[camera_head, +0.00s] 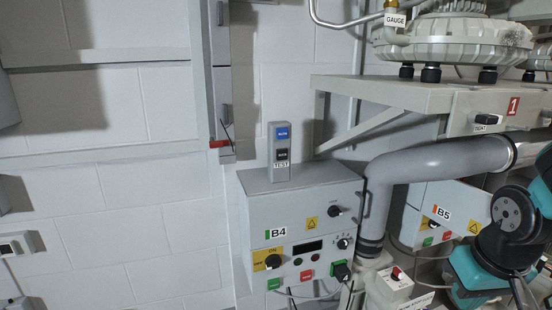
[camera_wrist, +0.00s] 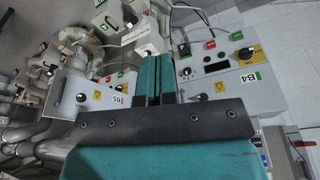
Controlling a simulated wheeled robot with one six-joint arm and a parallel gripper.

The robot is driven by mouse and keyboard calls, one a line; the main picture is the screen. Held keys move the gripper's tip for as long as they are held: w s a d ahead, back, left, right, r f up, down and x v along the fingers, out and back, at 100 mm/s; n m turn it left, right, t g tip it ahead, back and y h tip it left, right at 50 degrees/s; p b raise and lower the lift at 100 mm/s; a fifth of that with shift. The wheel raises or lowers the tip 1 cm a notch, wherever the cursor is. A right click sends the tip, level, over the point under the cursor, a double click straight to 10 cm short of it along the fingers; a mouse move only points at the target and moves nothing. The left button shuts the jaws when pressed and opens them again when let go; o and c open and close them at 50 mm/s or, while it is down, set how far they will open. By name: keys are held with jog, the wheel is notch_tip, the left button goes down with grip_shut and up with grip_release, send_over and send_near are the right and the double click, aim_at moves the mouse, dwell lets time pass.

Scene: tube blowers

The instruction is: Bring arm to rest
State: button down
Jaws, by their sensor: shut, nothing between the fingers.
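My gripper (camera_wrist: 154,70) shows in the wrist view as two teal fingers side by side above a dark bar. The fingers are shut with nothing between them. They point toward the control boxes, which appear tilted there. My teal and black arm (camera_head: 490,250) is folded at the right edge of the head view, in front of the B5 box (camera_head: 455,205). I cannot make out the fingers in the head view. The B4 box (camera_head: 300,205) stands left of the arm, apart from it; it also shows right of the fingers in the wrist view (camera_wrist: 258,85).
A grey TEST button unit (camera_head: 281,150) stands on the B4 box. A thick grey pipe (camera_head: 430,158) bends down between the boxes. A shelf (camera_head: 400,92) carries a blower (camera_head: 455,42) above. A small switch box (camera_head: 394,285) is near my arm. The white wall (camera_head: 100,200) at left is mostly bare.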

jog(key=s+a+r+n+g+y+p, duration=0.1)
jog(key=s+a+r+p, duration=0.4)
jog(key=r, duration=0.5)
jog(key=s+a+r+n+g+y+p, duration=0.1)
jog(key=s+a+r+n+y+p, duration=0.2)
jog(key=a+r, duration=0.6)
jog(key=s+n+p, duration=0.2)
jog(key=n+p, duration=0.1)
jog(key=shift+s+a+r+g, duration=0.25)
jog(key=shift+a+r+g, duration=0.05)
jog(key=shift+a+r, duration=0.1)
